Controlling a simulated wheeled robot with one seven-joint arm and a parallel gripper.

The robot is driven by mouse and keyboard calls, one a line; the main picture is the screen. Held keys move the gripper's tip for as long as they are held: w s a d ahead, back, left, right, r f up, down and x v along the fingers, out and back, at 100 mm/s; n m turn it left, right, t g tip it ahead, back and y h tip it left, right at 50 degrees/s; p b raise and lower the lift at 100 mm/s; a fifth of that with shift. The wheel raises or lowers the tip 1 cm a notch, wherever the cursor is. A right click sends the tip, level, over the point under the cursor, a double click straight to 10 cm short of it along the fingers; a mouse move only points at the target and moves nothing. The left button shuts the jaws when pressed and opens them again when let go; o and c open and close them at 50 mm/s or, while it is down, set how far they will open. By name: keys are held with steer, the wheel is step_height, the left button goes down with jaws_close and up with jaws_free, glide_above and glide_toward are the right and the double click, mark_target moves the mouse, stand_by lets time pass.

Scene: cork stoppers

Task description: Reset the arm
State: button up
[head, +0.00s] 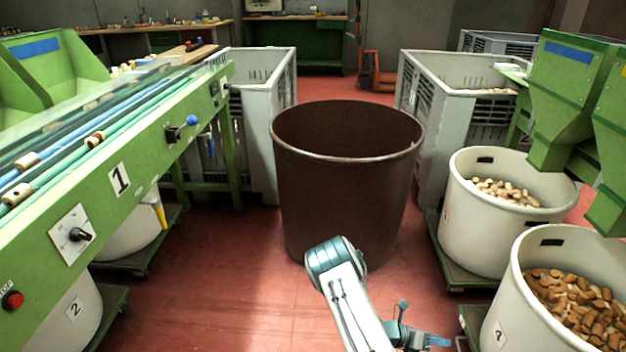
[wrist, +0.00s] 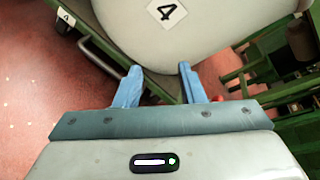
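My arm reaches up from the bottom of the head view and bends back down to the right.
A large brown bin (head: 345,200) stands ahead of my arm. A green conveyor (head: 150,165) marked 1 runs along the left. Another white bin (head: 490,235) holds corks (head: 506,192) under green hoppers (head: 565,85) at right. Red floor (head: 240,290) is open at front left.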

steer(key=s+a+r+m+g+y+p, duration=0.1)
steer(key=s+a+r+m+y+p, duration=0.3)
steer(key=r, duration=0.9)
steer(key=w+a+r+m+g+y+p, duration=0.1)
steer(key=a+r+m+p, duration=0.35)
steer(key=r, duration=0.85)
steer(key=s+a+r+m+g+y+p, duration=0.1)
steer(key=s+a+r+m+y+p, duration=0.3)
steer(key=r+m, duration=0.75)
steer(key=s+a+r+m+t+y+p, duration=0.2)
steer(key=s+a+r+p, duration=0.1)
steer(key=r, duration=0.7)
steer(key=s+a+r+m+t+y+p, duration=0.2)
steer(key=r+p, duration=0.4)
steer(key=r, duration=0.4)
steer(key=s+a+r+m+t+y+p, duration=0.1)
steer(key=s+a+r+m+p, duration=0.2)
steer(key=r, duration=0.8)
steer(key=s+a+p, duration=0.1)
steer(key=s+p, duration=0.1)
steer(key=s, duration=0.1)
steer(key=shift+m+t+y, duration=0.4)
